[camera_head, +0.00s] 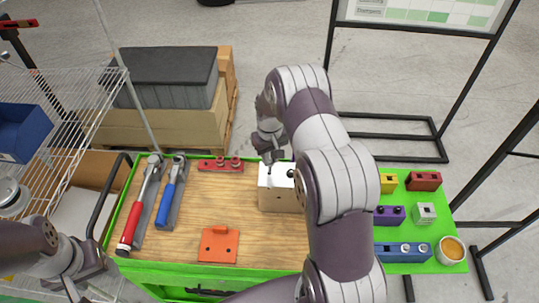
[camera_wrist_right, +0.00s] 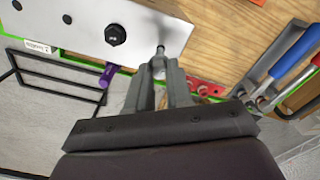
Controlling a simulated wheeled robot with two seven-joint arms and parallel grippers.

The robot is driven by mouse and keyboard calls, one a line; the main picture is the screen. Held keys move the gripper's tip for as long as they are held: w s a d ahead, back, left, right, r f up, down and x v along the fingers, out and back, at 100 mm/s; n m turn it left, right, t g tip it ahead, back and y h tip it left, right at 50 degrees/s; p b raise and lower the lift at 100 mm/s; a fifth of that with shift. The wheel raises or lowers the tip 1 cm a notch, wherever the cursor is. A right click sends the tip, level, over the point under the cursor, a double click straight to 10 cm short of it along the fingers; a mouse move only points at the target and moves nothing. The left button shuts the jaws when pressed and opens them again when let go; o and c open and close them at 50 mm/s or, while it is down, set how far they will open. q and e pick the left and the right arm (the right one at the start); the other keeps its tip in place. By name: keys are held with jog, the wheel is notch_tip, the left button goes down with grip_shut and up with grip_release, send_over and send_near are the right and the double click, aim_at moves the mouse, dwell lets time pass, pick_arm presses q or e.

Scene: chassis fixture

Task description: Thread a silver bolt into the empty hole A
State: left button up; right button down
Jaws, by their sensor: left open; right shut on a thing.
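The fixture block (camera_head: 277,201) stands on the wooden bench top, with a pale metal top. In the right wrist view its top plate (camera_wrist_right: 85,38) carries a black bolt head (camera_wrist_right: 115,34) and small dark holes (camera_wrist_right: 67,19); no hole lettering is legible. My right gripper (camera_head: 270,160) is over the block's far left part. It is shut on a silver bolt (camera_wrist_right: 160,50), which shows at the fingertips by the plate's edge. I cannot tell whether the bolt touches a hole. My left gripper (camera_head: 97,270) is open and empty at the lower left, away from the block.
A red ratchet (camera_head: 137,210) and blue ratchet (camera_head: 170,198) lie left. An orange plate (camera_head: 219,245) lies in front, a red bolt rack (camera_head: 220,164) behind. Coloured blocks (camera_head: 390,215) and a round orange-topped container (camera_head: 452,250) stand right. My right arm hides part of the bench.

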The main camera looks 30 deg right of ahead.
jog(key=shift+w+f, duration=0.1)
jog(key=shift+w, duration=0.3)
jog(key=shift+s, duration=0.1)
jog(key=shift+s, duration=0.3)
jog(key=shift+w, duration=0.2)
jog(key=shift+f+b, duration=0.55)
jog(key=shift+f, duration=0.1)
jog(key=shift+s+f, duration=0.1)
jog(key=shift+f+b, duration=0.55)
jog(key=shift+f, duration=0.05)
